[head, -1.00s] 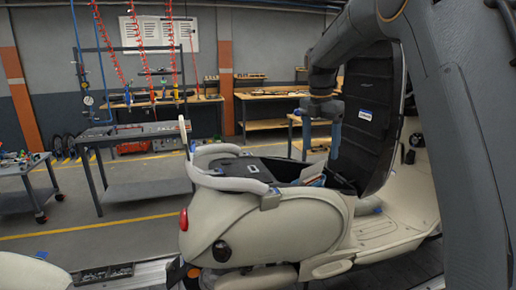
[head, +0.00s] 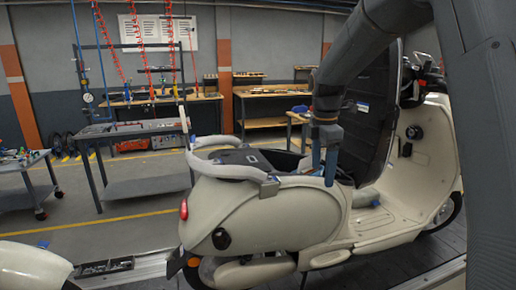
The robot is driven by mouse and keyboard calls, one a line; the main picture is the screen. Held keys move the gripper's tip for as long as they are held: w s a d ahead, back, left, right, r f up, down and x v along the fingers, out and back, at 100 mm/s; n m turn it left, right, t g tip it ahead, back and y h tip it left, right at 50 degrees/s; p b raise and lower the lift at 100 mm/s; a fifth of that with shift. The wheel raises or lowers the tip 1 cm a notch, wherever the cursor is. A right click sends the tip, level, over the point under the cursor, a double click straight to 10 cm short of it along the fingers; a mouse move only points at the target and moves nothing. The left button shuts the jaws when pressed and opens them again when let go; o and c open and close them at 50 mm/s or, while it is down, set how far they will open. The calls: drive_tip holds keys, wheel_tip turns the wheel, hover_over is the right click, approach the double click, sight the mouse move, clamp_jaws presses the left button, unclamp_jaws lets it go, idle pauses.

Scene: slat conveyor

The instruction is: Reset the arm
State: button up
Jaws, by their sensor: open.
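My gripper (head: 323,172) points down beside the open seat area of a cream scooter (head: 260,222). Its jaws look apart, with nothing visible between them. The fingertips overlap the scooter's near upper edge in the head view, and I cannot tell whether they touch it. My arm comes down from the upper right. It covers part of the black upright seat panel (head: 371,105), which carries a small blue-and-white label.
The scooter stands on the slat conveyor (head: 395,258), its handlebar at the right. A second cream body (head: 30,270) shows at the lower left. A grey cart (head: 140,188) and wooden benches (head: 262,105) stand behind. Yellow-lined floor lies between.

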drive_tip(key=s+f+m+b, duration=0.7)
drive_tip(key=s+f+m, duration=1.2)
drive_tip(key=s+f, duration=0.3)
drive_tip(key=s, duration=0.3)
drive_tip(key=shift+d+m+y+b, duration=0.15)
drive_tip(key=shift+m+y+b, duration=0.15)
drive_tip(key=shift+b, duration=0.1)
